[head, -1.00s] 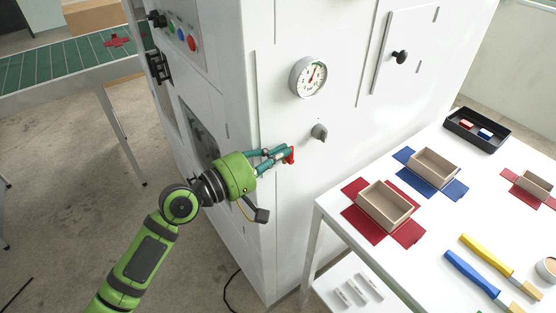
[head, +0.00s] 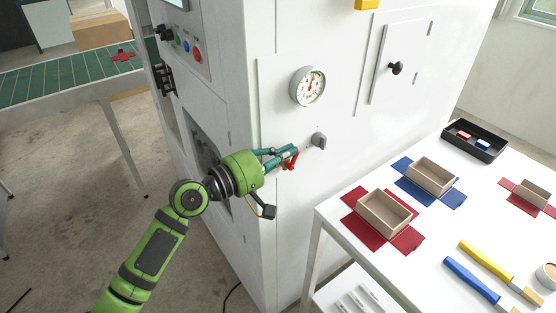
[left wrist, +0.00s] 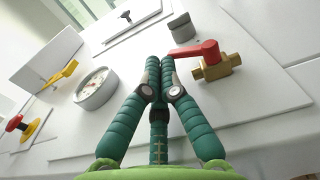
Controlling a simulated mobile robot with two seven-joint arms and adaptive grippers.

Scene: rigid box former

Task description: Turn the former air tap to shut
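The air tap has a brass body (left wrist: 217,68) and a red lever (left wrist: 195,50), seen in the left wrist view on the machine's white panel. There the lever points left from the body, towards my fingertips. In the head view the red lever (head: 291,162) shows just below my fingertips and the brass body is hidden. My left gripper (head: 294,151) has its teal fingers together, with nothing seen between them. In the left wrist view the fingertips (left wrist: 160,62) are beside the lever's free end; I cannot tell whether they touch it. My right gripper is not in view.
A round gauge (head: 307,87) and a grey knob (head: 319,141) are on the panel close to the gripper. A white table (head: 400,270) with box trays (head: 384,212) stands to the right. A green conveyor (head: 60,88) is at the left.

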